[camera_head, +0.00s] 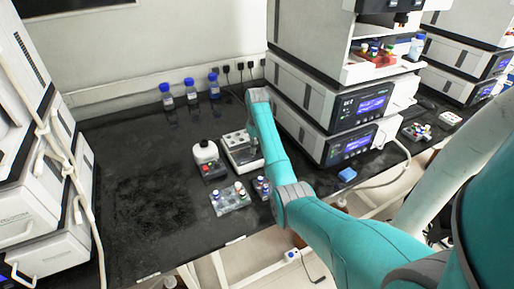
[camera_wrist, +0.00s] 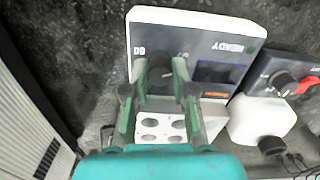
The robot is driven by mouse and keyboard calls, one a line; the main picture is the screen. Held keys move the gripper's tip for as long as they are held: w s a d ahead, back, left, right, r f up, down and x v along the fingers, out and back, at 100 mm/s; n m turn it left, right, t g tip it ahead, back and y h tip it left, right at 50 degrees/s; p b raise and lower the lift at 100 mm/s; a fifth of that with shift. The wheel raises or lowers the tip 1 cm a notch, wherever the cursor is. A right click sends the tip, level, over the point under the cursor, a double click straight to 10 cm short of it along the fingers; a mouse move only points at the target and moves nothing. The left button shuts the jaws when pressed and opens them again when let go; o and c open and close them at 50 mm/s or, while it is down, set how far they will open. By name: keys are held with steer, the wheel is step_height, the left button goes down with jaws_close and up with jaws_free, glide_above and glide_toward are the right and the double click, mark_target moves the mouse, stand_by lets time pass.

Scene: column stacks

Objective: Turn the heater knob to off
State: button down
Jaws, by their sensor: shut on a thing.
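The heater (camera_wrist: 225,28) is a white-edged unit with a dark panel marked READY and a block with round holes. In the head view the heater (camera_head: 236,140) stands on the black bench, partly behind my arm. Its dark round knob (camera_wrist: 160,76) sits on the panel near the left side. My gripper (camera_wrist: 157,72) has one finger on each side of the knob and is shut on it. The knob's pointer is too blurred to read. In the head view my arm largely hides the gripper and the knob.
Right of the heater in the wrist view are a box with black and red knobs (camera_wrist: 284,80) and a white bottle (camera_wrist: 262,122). A vial rack (camera_head: 232,202) stands in front, blue-capped bottles (camera_head: 190,90) behind. Stacked instruments (camera_head: 315,110) rise at the right.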

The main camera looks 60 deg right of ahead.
steer(key=shift+n, duration=0.6)
steer(key=c, duration=0.9)
jaws_free()
steer(key=shift+c, duration=0.2)
